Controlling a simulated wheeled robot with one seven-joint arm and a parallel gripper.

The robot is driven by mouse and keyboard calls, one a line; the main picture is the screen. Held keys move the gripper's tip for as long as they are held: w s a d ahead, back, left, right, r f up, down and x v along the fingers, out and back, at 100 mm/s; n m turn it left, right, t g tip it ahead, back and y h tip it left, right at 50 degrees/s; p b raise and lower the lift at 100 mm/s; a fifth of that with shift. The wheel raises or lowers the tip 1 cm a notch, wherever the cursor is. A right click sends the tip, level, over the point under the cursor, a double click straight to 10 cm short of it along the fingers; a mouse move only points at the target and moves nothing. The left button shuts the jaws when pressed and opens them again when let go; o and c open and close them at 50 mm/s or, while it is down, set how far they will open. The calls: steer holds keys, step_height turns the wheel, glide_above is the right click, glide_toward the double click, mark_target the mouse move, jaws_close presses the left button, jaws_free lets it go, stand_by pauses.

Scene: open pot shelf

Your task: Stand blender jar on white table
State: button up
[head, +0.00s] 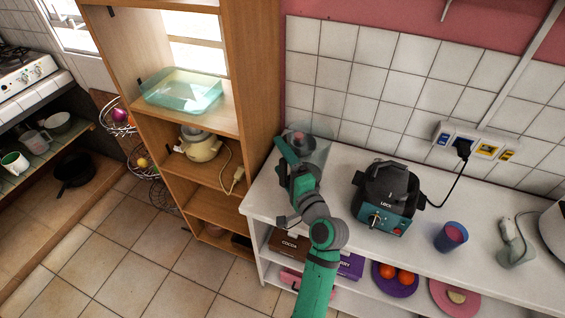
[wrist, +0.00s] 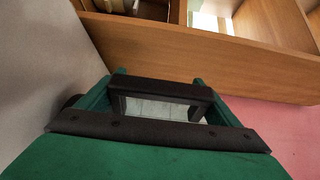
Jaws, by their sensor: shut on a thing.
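The blender jar (head: 318,146), clear and see-through, is at the left back end of the white table (head: 338,190), close to the tiled wall. It looks roughly upright, partly hidden behind my gripper. I cannot tell whether its bottom touches the table. My gripper (head: 296,150) is shut on the jar from its left side. In the wrist view my gripper (wrist: 160,100) fills the lower middle, with pale tile-like lines showing between its dark parts; the jar is hard to make out there.
A wooden shelf (head: 258,100) stands just left of the table, with a glass dish (head: 184,92) and a cream appliance (head: 200,146). A black and teal appliance (head: 386,198) and a blue cup (head: 450,236) stand to the right. Fruit plates and boxes lie below the tabletop.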

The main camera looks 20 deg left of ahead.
steer(key=shift+s+f, duration=0.15)
steer(key=shift+f, duration=0.6)
steer(key=o, duration=2)
steer(key=shift+f, duration=0.2)
steer(key=shift+r, duration=0.1)
steer(key=v, duration=1.2)
steer(key=shift+r, duration=0.1)
